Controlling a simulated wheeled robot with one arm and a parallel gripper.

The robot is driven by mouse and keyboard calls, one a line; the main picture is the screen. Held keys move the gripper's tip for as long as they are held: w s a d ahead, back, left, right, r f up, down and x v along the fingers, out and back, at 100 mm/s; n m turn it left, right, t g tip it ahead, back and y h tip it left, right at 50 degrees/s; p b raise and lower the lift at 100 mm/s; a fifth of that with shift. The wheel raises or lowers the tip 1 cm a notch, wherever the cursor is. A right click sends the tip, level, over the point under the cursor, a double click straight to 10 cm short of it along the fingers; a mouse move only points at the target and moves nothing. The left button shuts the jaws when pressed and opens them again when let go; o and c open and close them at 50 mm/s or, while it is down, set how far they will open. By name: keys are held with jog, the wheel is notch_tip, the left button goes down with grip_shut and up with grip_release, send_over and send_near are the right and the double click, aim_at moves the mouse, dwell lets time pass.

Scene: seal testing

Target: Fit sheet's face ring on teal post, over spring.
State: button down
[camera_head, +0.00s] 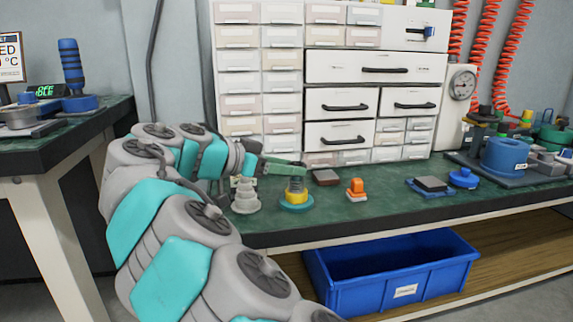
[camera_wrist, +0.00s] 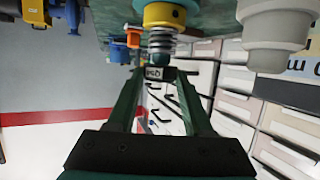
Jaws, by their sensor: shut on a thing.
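The teal post (camera_head: 296,207) stands on the green bench, with a teal base and a yellow collar (camera_head: 297,196). The collar also shows in the upside-down wrist view (camera_wrist: 165,15). The grey coil spring (camera_wrist: 162,43) sits above the collar around the post. My gripper (camera_head: 300,165) reaches in from the left to the top of the post. In the wrist view its green fingers (camera_wrist: 156,74) are shut on a small dark ring with a pale label (camera_wrist: 154,73). The ring lines up with the spring's upper end; I cannot tell whether they touch.
A grey stepped post (camera_head: 244,197) stands close on the left. An orange part (camera_head: 357,188) and a dark flat block (camera_head: 326,177) lie on the right. Drawer cabinets (camera_head: 375,70) rise behind. A blue bin (camera_head: 400,268) sits below.

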jog(key=shift+f, duration=0.5)
jog(key=shift+c, duration=1.1)
grip_release()
notch_tip(320, 180, up, 7)
jog(key=p, duration=0.3)
